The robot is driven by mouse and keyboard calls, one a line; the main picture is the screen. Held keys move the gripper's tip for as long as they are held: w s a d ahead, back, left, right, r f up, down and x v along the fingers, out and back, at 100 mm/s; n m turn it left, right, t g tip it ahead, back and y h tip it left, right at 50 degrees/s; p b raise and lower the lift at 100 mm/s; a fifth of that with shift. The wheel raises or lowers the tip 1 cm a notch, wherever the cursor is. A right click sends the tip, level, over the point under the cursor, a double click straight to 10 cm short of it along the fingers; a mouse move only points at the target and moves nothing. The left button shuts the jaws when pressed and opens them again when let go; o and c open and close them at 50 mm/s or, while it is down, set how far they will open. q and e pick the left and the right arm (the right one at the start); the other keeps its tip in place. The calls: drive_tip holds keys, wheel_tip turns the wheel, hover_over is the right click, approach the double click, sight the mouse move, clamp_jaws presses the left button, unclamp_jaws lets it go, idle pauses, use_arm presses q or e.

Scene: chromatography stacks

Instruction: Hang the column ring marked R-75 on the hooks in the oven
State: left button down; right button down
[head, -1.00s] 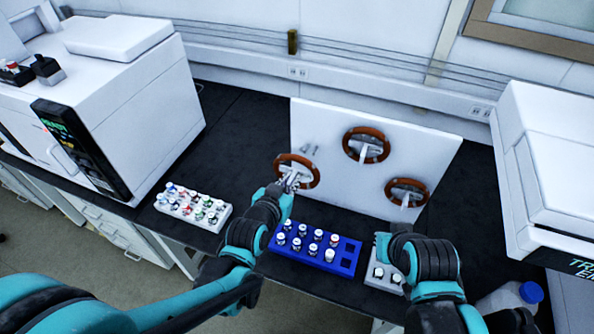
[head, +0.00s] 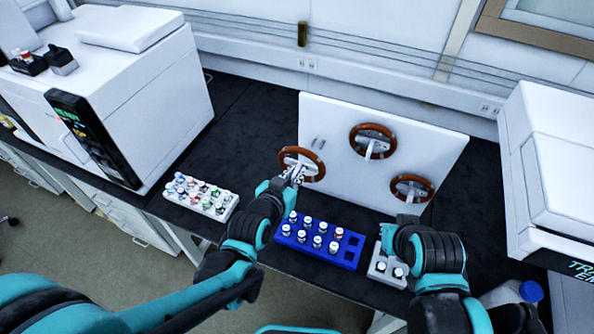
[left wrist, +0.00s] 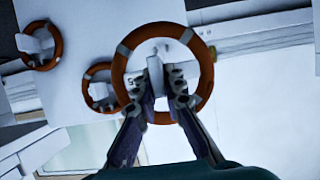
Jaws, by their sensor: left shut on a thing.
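A brown column ring (head: 316,161) is at the left of the white board (head: 440,140), in front of it. My left gripper (head: 296,174) is shut on the ring's pale centre piece. In the left wrist view the ring (left wrist: 207,72) surrounds my left gripper's fingers (left wrist: 168,80); its marking is not legible. Two other rings hang on the board, one at upper middle (head: 358,140) and one at lower right (head: 397,190). My right gripper (head: 388,238) is by the small grey vial block; its fingers are unclear. No oven interior or oven hooks are identifiable.
Two small pegs (head: 318,143) show on the board just above the left ring. A white instrument (head: 150,100) stands left, another (head: 560,160) right. A white vial rack (head: 230,210), blue vial rack (head: 345,258) and grey block (head: 393,279) line the bench front.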

use_arm(q)
drive_tip(key=shift+s+a+p, duration=0.15)
drive_tip(key=shift+s+a, duration=0.1)
drive_tip(key=shift+s, duration=0.6)
drive_tip(key=shift+s+a+p, duration=0.15)
drive_tip(key=shift+s+a, duration=0.15)
drive_tip(key=shift+s, duration=0.5)
drive_tip(key=shift+s+a+p, duration=0.15)
drive_tip(key=shift+s+a, duration=0.1)
drive_tip(key=shift+s, duration=0.6)
